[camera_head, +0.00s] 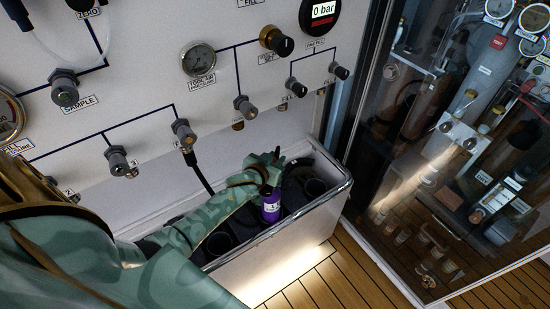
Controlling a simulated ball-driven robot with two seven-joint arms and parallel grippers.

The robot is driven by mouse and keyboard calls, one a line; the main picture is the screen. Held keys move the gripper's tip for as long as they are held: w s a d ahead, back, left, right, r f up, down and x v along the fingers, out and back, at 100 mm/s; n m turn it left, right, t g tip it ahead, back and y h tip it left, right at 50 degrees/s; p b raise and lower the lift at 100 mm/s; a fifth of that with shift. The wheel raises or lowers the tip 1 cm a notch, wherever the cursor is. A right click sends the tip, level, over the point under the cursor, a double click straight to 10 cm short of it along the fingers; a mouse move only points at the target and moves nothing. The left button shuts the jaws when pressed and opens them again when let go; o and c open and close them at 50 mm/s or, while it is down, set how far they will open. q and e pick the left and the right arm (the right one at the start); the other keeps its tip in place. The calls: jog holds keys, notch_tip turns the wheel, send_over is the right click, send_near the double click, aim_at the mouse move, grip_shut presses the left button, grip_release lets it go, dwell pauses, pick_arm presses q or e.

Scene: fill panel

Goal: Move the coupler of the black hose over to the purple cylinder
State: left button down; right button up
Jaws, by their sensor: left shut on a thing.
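The purple cylinder (270,208) stands upright in the grey-white trough below the panel, with a white label on its side. My left gripper (276,160) is right above its top, shut on a small dark part that looks like the hose's coupler. The fingers mostly hide this part, and I cannot tell whether it touches the cylinder. The black hose (200,172) hangs from a fitting on the panel and runs down behind my left arm. My right gripper is not in view.
The trough (290,238) has dark round holders; one (219,243) beside my forearm looks empty. The white panel (130,75) behind carries gauges and several knobs. A glass-fronted cabinet (400,190) stands close on the right. Wooden floor (340,275) is clear in front.

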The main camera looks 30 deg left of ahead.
pick_arm(q)
jog(key=c, duration=1.1)
grip_release()
jog(key=shift+s, duration=0.1)
jog(key=shift+s+d+r, duration=0.1)
jog(key=shift+s+r, duration=0.05)
jog(key=shift+s, duration=0.15)
jog(key=p+v, duration=0.5)
jog(key=v, duration=1)
jog(key=shift+s+p, duration=0.25)
jog(key=shift+p, duration=0.05)
jog(key=shift+r, duration=0.15)
